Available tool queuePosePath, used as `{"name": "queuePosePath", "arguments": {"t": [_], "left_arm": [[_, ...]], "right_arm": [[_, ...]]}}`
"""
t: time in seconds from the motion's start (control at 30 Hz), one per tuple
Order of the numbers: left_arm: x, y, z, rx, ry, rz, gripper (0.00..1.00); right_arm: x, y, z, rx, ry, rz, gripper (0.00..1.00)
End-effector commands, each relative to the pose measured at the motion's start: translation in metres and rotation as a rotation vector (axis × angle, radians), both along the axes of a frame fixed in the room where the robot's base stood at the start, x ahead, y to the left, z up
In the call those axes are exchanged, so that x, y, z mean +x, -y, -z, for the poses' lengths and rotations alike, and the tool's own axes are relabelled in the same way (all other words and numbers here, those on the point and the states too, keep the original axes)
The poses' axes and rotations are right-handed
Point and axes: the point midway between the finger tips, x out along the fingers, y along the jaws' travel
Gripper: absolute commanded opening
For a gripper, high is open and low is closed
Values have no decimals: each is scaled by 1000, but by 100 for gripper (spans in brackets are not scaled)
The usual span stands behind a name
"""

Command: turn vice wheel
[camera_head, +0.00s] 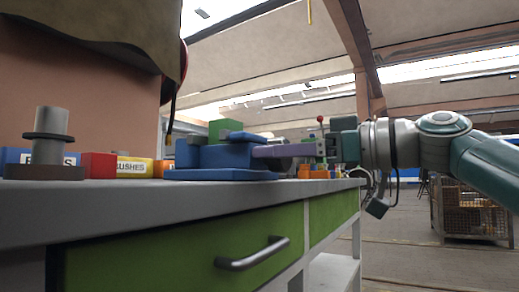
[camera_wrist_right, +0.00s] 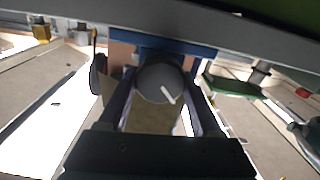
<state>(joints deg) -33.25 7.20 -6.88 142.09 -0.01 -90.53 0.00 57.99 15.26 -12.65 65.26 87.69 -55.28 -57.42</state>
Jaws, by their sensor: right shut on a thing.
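The blue vice (camera_head: 225,155) stands on the workbench in the head view. My right gripper (camera_head: 322,148) comes in from the right, level with the vice, at the end of a lavender bar (camera_head: 285,150). In the right wrist view the vice wheel (camera_wrist_right: 152,88) is a round dark grey disc with a white mark pointing down and right. The fingers of my right gripper (camera_wrist_right: 162,78) are on its left and right sides, shut on it. A blue part of the vice (camera_wrist_right: 190,47) shows behind the wheel. The wheel cannot be made out in the head view. My left gripper is not in view.
The workbench (camera_head: 190,205) has green drawers with a metal handle (camera_head: 252,254). A grey stepped part (camera_head: 48,145), a red box (camera_head: 98,165) and a yellow box (camera_head: 134,167) stand left of the vice. A wire crate (camera_head: 472,208) stands on the floor at right.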

Motion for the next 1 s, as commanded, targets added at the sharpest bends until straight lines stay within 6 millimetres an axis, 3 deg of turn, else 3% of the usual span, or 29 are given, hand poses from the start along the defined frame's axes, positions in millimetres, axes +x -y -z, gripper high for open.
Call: {"name": "queuePosePath", "arguments": {"t": [0.27, 0.3, 0.53, 0.83, 1.0], "left_arm": [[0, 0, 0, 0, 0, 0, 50], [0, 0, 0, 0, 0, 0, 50], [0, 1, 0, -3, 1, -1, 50], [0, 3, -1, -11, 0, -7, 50], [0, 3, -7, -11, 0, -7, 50]], "right_arm": [[0, 0, -1, 1, 3, -1, 10], [0, 0, -1, 1, 3, -1, 70], [0, 0, -1, 0, 3, 0, 96], [-2, 3, -1, 0, 2, 0, 96], [-16, 23, -1, -4, 2, 3, 96]]}}
